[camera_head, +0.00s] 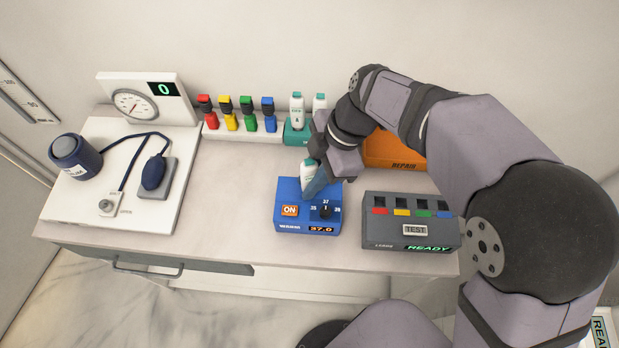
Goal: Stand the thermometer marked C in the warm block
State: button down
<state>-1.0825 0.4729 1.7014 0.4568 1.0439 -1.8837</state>
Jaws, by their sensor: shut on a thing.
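The blue warm block (283,226) stands mid-table, with an ON button, a small dial and a display reading 37.0. My gripper (314,180) is at the back of the block, shut on a white thermometer with a teal top (307,168). The thermometer looks upright over the block's rear top. Two similar thermometers, a left one (297,108) and a right one (319,102), stand in the teal rack (294,137), partly hidden by my arm.
Right of the block is a grey tester (411,238) showing READY. Behind it is an orange REPAIR bin (395,152), partly covered by my arm. Coloured probes stand in a white rack (240,132). A white board (90,205) with a cuff and gauge lies left.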

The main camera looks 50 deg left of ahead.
jog(key=c, duration=1.5)
grip_release()
jog(key=shift+b+v, duration=0.95)
jog(key=shift+v, duration=2.7)
jog(key=w+d+f+m+t+b, duration=0.1)
jog(key=w+d+m, duration=0.4)
jog(key=w+d+f+m+t+b, duration=0.1)
jog(key=w+d+f+m+t, duration=0.1)
jog(key=w+d+m, duration=0.3)
jog(key=w+d+f+m+t, duration=0.1)
jog(key=w+d+f+m, duration=0.1)
jog(key=w+d+m, duration=0.3)
jog(key=shift+w+d+t+y+b, duration=0.3)
jog(key=shift+w+d+t+b, duration=0.1)
jog(key=shift+w, duration=0.15)
jog(key=w+d+f+m+t+h, duration=0.1)
jog(key=w+d+f+m+t, duration=0.15)
jog(key=d+m, duration=1)
jog(key=s+d+f+m+g+p, duration=0.1)
jog(key=s+d, duration=0.2)
jog(key=d, duration=0.1)
jog(key=s+d+f+m+g+h+p, duration=0.1)
jog(key=s+d+f, duration=0.1)
jog(key=s+d, duration=0.2)
jog(key=s+d+f+m+g, duration=0.1)
jog(key=s+d, duration=0.3)
jog(key=d, duration=0.1)
jog(key=shift+f+m+p, duration=0.15)
jog(key=shift+m+p, duration=0.2)
jog(key=shift+p, duration=0.05)
